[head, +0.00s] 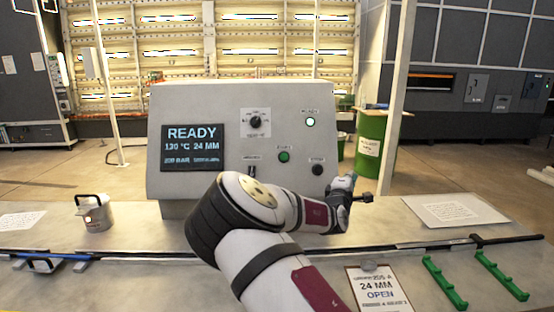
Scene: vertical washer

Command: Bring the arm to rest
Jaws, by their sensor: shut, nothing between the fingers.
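My arm reaches up from the bottom of the head view and bends to the right in front of the control panel. My gripper (364,198) is at its end, right of the panel's lower right corner, above the bench. It is small in the picture; its fingers are shut and hold nothing. The grey control panel (210,100) stands at the back of the bench. Its screen (193,146) reads READY, 130 °C, 24 MM. It has a dial (255,122), a lit lamp (310,122), a green button (284,156) and a black knob (317,169).
A green barrel (370,145) stands behind.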

